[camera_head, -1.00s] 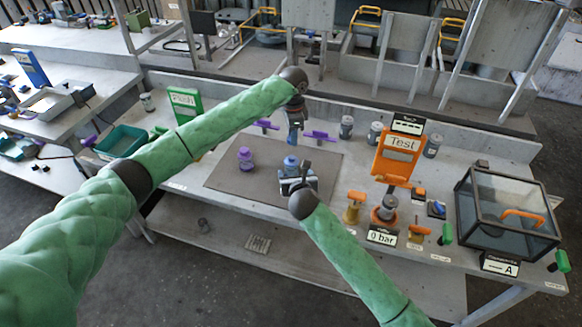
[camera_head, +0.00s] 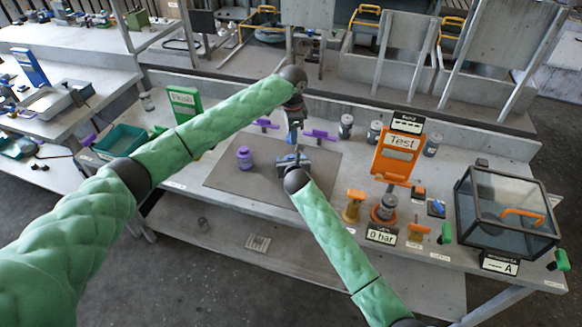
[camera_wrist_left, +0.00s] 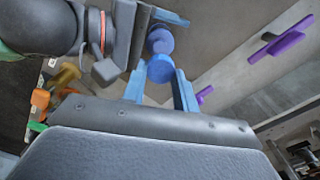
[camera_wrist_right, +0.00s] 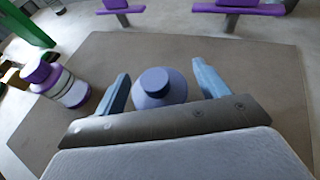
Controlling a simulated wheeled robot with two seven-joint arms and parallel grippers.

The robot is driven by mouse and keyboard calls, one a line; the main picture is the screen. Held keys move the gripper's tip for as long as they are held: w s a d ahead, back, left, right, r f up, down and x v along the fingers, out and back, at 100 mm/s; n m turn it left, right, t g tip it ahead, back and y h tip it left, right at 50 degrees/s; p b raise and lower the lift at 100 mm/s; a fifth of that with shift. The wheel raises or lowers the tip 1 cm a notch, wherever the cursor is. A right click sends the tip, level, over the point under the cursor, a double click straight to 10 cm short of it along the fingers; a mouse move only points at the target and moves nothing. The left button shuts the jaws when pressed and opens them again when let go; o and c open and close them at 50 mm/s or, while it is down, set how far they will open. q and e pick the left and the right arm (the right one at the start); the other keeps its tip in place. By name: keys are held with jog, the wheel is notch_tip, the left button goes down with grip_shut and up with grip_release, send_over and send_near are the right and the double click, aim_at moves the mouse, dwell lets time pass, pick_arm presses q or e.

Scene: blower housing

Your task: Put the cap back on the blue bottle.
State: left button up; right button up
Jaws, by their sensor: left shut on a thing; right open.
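My left gripper (camera_head: 293,138) points down over the mat, shut on a small blue cap (camera_wrist_left: 160,68) in the left wrist view. The blue bottle (camera_wrist_right: 158,92) stands upright on the mat, with its narrow neck up, between the spread fingers of my right gripper (camera_wrist_right: 160,85). Gaps show on both sides, so the right gripper is open around it. In the left wrist view the bottle (camera_wrist_left: 160,40) appears beyond the cap, apart from it or nearly so; the exact gap is unclear. In the head view my right gripper (camera_head: 294,162) mostly hides the bottle.
A purple-and-white bottle (camera_wrist_right: 62,82) stands left of the blue bottle on the grey mat (camera_head: 225,183). Purple holders (camera_head: 320,135) stand behind. An orange Test panel (camera_head: 397,155) and a glass box (camera_head: 505,215) are at the right. The mat's front left is clear.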

jog(key=shift+w+f, duration=0.1)
jog(key=shift+w, duration=0.1)
jog(key=c, duration=1.4)
pick_arm(q)
send_over(292, 156)
jog(key=shift+f, duration=2.45)
pick_arm(e)
jog(key=shift+c, duration=0.2)
